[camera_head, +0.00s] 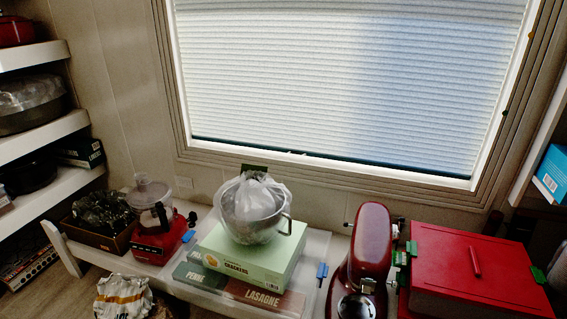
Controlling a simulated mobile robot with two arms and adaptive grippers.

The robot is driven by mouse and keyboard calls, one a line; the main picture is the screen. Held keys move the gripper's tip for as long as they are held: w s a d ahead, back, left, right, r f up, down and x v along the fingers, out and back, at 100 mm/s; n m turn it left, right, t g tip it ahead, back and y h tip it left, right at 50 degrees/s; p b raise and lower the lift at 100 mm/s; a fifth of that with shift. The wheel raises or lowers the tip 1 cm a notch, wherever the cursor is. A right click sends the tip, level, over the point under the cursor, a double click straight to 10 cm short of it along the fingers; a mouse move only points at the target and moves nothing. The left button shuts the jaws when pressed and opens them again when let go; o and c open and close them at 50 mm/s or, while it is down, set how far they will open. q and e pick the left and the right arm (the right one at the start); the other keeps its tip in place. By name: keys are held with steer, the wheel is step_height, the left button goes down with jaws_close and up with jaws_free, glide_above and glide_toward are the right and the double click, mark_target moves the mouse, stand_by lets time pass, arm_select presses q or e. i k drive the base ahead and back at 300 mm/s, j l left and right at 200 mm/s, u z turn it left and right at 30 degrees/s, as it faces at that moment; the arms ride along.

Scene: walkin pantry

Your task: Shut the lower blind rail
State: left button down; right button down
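A white pleated blind (340,85) covers nearly all of the window at the back. Its lower rail (297,153) runs along the bottom edge, just above the window frame's sill, and slopes down to the right in the picture. A dark strip shows along this edge; I cannot tell whether it is the rail's own face or a narrow gap beneath it. A small light tab shows near the rail's middle. Neither of my grippers is in view.
A counter below the window holds a red food processor (158,228), a metal pot (250,215) on a green box (235,258), a red stand mixer (370,245) and a red box (475,272). Shelves (40,55) stand at the left. The wall just under the window is mostly clear.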

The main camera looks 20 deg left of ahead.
mark_target(444, 174)
steer(key=i+l+u, duration=0.25)
steer(key=u, duration=0.2)
steer(key=i+l+u, duration=0.45)
steer(key=k+j, duration=0.1)
